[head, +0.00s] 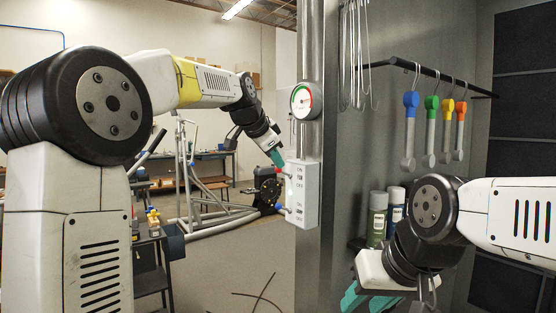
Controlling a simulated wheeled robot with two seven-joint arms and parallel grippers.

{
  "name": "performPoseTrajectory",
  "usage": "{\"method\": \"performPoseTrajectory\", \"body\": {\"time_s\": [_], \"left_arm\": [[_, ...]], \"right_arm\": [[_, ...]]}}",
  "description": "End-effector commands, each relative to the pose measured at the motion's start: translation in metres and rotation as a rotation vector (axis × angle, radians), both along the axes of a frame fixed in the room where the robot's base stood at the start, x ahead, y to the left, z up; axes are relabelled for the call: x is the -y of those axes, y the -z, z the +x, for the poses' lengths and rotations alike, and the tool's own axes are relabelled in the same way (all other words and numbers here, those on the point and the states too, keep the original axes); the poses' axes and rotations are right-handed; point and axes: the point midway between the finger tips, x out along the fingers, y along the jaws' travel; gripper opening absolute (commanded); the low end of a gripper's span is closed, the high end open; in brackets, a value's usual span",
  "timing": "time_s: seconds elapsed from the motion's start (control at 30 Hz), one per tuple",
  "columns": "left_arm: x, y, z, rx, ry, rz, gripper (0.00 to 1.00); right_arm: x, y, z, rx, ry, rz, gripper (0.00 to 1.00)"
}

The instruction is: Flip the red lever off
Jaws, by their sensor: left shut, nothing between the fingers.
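A white switch box (305,193) is mounted on the metal post, with two small levers on its left side. The upper lever (285,175) is small and pale here, and the lower lever (282,209) has a bluish tip. I cannot make out a red lever; red colour may be hidden by my gripper. My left gripper (276,158) has teal fingers, shut and empty, with tips close to the upper lever; I cannot tell whether they touch. My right gripper (366,299) is low at the bottom edge, its teal fingers apart and partly cut off.
A round gauge (306,100) sits on the post (312,50) above the box. Several coloured-handled tools (431,120) hang from a black rail at right. Spray cans (378,218) stand behind my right arm. A tubular metal frame (190,185) stands behind at left.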

Motion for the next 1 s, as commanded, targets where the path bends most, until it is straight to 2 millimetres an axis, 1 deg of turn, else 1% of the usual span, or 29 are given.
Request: {"method": "performPoseTrajectory", "body": {"time_s": [0.67,0.73,1.0], "left_arm": [[-0.007,0.010,-0.005,0.087,-0.002,-0.123,0.00],[-0.009,0.013,-0.006,0.104,-0.002,-0.145,0.00],[-0.013,0.026,-0.010,0.102,-0.001,-0.142,0.00]], "right_arm": [[0.000,0.000,0.000,0.000,0.000,0.000,0.38],[0.000,0.000,0.000,0.000,0.000,0.000,0.38],[0.000,0.000,0.000,0.000,0.000,0.000,0.38]]}}
